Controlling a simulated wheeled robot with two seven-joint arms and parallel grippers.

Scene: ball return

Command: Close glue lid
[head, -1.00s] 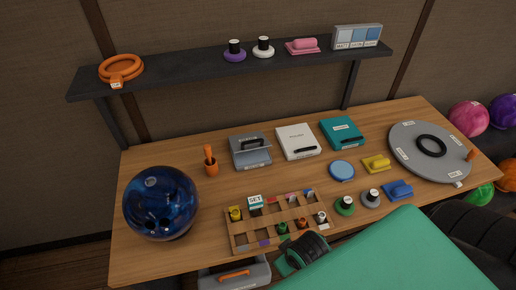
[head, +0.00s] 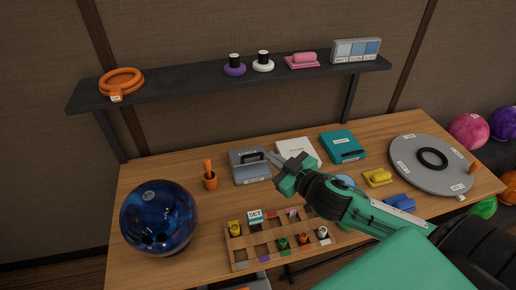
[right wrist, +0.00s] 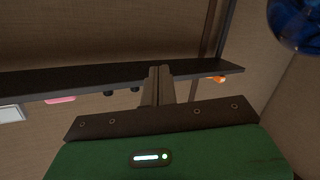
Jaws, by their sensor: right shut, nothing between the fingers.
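A grey box (head: 248,176) stands on the table, left of the white and teal boxes. Its lid looks raised, with a black handle (head: 252,157) high on it; the labels are too small to read, so I cannot confirm it is the glue box. My right gripper (head: 271,157) is shut and empty, its fingertips just right of the handle in the head view. Whether they touch the box I cannot tell. In the right wrist view the shut fingers (right wrist: 157,72) show against the shelf, with nothing between them. My left gripper is not in view.
The white box (head: 297,149) is partly behind my right gripper; the teal box (head: 342,147) is beyond. An orange holder (head: 210,181), a wooden rack (head: 262,254) and a blue bowling ball (head: 158,218) are on the table. The dark shelf (head: 200,88) hangs above the back.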

